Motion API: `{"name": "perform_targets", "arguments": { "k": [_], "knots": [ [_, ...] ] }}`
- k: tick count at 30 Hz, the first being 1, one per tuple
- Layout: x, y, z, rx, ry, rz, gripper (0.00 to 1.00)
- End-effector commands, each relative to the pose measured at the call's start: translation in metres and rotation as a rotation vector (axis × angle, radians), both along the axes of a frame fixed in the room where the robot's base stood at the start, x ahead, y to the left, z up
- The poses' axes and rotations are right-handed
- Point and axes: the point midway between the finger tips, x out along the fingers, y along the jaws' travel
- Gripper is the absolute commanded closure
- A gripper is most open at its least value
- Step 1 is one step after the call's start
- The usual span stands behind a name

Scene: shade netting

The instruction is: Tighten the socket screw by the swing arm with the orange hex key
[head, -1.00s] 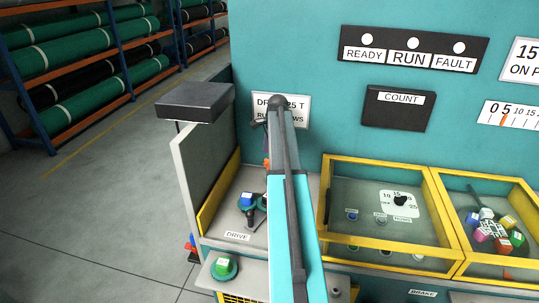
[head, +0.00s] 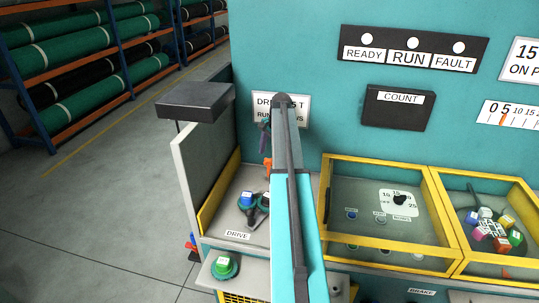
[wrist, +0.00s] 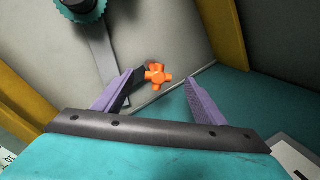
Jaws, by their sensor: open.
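An orange piece with several short arms (wrist: 157,76) shows in the wrist view and looks like the hex key's handle. It lies between the fingertips of my gripper (wrist: 160,78), with a gap on the right. The purple jaws are apart and not closed on it. A dark part beside it is close to the left jaw; I cannot tell whether they touch. In the head view the orange piece (head: 267,166) is just below my gripper (head: 264,138), partly behind my arm. A grey flat bar (wrist: 103,58), perhaps the swing arm, runs from a green toothed knob (wrist: 80,8). I cannot make out the socket screw.
The recess has yellow edges (wrist: 228,32) on both sides. In the head view, blue-topped and dark knobs (head: 248,201) stand on the drive shelf, with a green button (head: 223,265) below. A dark box (head: 195,100) juts out left. Yellow-framed bays (head: 385,164) lie right.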

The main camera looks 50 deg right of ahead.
Motion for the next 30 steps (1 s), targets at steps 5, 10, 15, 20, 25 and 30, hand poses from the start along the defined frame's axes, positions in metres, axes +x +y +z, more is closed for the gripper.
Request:
{"name": "perform_targets", "arguments": {
  "k": [5,10,15,20,25,30],
  "knots": [
    [0.0,0.0,-0.007,0.0,0.0,-0.001,0.35],
    [0.0,0.0,-0.014,-0.001,0.0,-0.001,0.35],
    [0.0,0.0,-0.021,-0.001,0.0,-0.001,0.35],
    [0.0,0.0,-0.025,0.0,0.0,-0.001,0.35],
    [0.0,0.0,-0.025,0.0,0.0,-0.001,0.35],
    [0.0,0.0,-0.025,0.0,0.0,-0.001,0.45]
  ]
}}
